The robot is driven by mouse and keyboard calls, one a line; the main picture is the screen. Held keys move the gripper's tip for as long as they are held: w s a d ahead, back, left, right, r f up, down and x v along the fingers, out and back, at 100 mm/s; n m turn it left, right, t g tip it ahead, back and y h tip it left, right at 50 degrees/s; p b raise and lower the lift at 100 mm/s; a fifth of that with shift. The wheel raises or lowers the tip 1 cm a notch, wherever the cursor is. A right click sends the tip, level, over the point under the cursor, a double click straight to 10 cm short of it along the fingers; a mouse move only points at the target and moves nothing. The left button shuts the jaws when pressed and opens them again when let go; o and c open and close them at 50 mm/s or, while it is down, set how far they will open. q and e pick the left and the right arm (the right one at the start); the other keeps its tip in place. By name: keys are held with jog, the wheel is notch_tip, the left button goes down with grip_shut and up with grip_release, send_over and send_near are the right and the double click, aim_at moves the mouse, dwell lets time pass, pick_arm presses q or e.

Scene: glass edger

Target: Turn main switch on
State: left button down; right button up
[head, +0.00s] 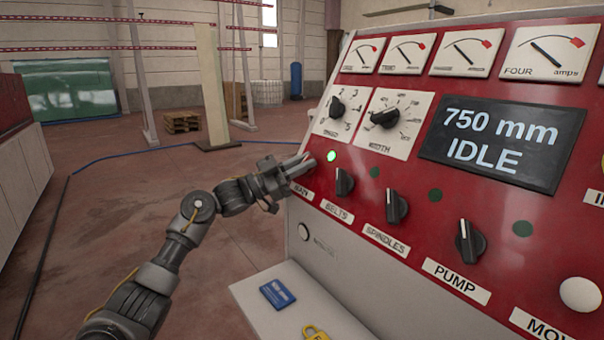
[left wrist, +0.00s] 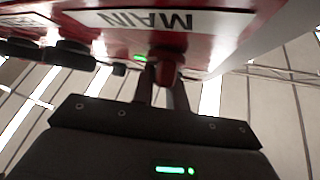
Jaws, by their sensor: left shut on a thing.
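The red main switch (left wrist: 167,62) sits on the red panel beside the label MAIN, which reads upside down in the left wrist view. My left gripper (left wrist: 165,85) is shut on this switch, with one finger on each side of it. In the head view my left gripper (head: 302,164) reaches the panel's left edge above the MAIN label (head: 302,191) and hides most of the switch. A green lamp (head: 331,156) beside it is lit. The display (head: 502,137) reads 750 mm IDLE. My right gripper is not in view.
Black knobs for belts (head: 343,182), spindles (head: 396,206) and pump (head: 469,242) run along the panel to the right, with dark lamps above them. A blue card (head: 277,294) and a yellow padlock (head: 315,333) lie on the ledge below. Open floor lies to the left.

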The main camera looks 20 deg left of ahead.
pick_arm(q)
jog(key=shift+f+m+g+b, duration=0.25)
jog(key=shift+m+g+b, duration=0.2)
jog(key=shift+m+g, duration=0.7)
jog(key=shift+d, duration=0.1)
jog(key=c, duration=1.4)
grip_release()
jog(key=shift+r, duration=0.1)
jog(key=shift+c, duration=0.2)
jog(key=shift+o, duration=0.2)
jog(key=shift+w, duration=0.1)
jog(key=b+v, duration=0.3)
jog(key=v, duration=0.7)
jog(key=shift+a+f+b, duration=0.35)
